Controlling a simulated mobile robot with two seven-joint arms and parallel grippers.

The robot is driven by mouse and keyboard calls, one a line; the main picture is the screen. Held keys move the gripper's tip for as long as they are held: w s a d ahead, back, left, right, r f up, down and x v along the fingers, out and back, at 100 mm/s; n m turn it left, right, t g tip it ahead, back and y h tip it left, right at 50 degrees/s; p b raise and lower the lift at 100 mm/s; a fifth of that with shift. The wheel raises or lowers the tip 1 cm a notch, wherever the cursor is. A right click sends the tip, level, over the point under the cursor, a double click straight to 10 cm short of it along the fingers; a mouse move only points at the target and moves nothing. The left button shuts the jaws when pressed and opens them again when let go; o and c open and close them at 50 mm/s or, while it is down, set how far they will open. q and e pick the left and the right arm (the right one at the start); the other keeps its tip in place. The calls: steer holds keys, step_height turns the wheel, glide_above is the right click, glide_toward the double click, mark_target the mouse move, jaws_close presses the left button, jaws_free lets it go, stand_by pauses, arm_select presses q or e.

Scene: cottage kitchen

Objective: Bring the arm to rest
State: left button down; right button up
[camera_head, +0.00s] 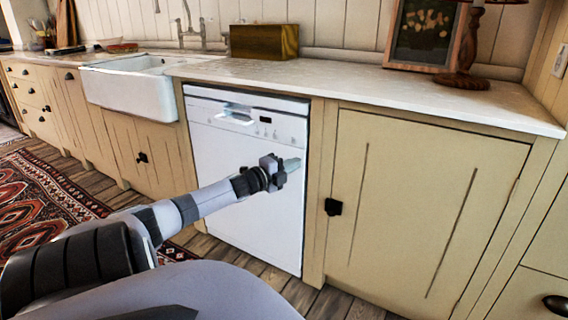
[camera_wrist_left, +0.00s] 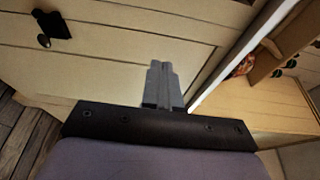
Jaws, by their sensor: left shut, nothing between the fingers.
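My left arm reaches in from the lower left in the head view. Its gripper (camera_head: 290,166) is in front of the white dishwasher (camera_head: 225,165), with its fingers pointing to the right. The left wrist view shows the fingers (camera_wrist_left: 162,85) together, with nothing between them. The fingers look clear of the cabinet fronts. My right gripper is in neither view.
A pale worktop (camera_head: 370,88) runs above the cabinets. It bears a wooden box (camera_head: 264,42), a framed picture (camera_head: 425,32) and a lamp base (camera_head: 461,80). A white sink (camera_head: 130,88) is at the left. A patterned rug (camera_head: 45,205) lies on the wooden floor.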

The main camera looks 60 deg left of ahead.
arm_select(q)
steer(key=shift+s+a+p, duration=0.15)
steer(key=shift+s+a, duration=0.05)
steer(key=shift+s, duration=0.4)
steer(key=shift+s+a+p, duration=0.15)
steer(key=shift+s, duration=0.45)
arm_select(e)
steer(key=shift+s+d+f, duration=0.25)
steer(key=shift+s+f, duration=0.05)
